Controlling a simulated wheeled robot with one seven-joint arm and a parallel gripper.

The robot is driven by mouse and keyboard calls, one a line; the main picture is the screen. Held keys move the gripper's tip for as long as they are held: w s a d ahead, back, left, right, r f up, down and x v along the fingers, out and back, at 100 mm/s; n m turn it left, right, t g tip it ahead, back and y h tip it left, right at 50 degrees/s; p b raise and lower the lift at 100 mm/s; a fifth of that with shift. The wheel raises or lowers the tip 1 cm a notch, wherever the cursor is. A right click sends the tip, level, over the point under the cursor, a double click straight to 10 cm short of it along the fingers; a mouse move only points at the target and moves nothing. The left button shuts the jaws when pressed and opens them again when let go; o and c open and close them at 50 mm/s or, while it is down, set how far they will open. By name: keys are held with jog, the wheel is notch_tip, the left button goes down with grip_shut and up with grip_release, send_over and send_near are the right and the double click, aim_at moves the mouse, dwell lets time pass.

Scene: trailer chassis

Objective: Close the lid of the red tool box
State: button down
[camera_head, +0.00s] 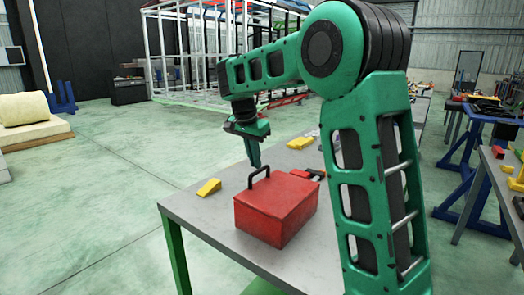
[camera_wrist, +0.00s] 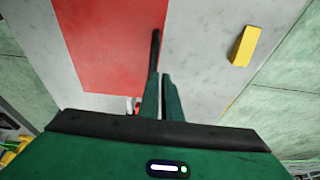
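The red tool box (camera_head: 275,208) stands on the grey table in the head view. Its top looks flat, and no raised lid shows. A black handle (camera_head: 259,177) stands up at its far left edge. In the wrist view the red top (camera_wrist: 112,45) fills the upper left, with the handle (camera_wrist: 155,50) along its right edge. My gripper (camera_head: 254,163) points down at the handle from above. In the wrist view its green fingers (camera_wrist: 161,80) are close together, the left one overlapping the handle's near end. Nothing shows held between them; whether they touch the handle is unclear.
A yellow wedge-shaped block (camera_head: 209,187) lies left of the box; it also shows in the wrist view (camera_wrist: 244,46). Another yellow item (camera_head: 300,143) and a red tool (camera_head: 313,173) lie behind the box. The grey table (camera_head: 190,208) is bare at its front left.

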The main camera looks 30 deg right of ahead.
jog(key=shift+a+f, duration=0.15)
jog(key=shift+f, duration=0.15)
jog(key=w+a+r, duration=0.1)
jog(key=r, duration=0.5)
jog(key=a+r, duration=0.2)
jog(key=r, duration=0.5)
jog(key=shift+w+a+r, duration=0.3)
jog(key=shift+w, duration=0.05)
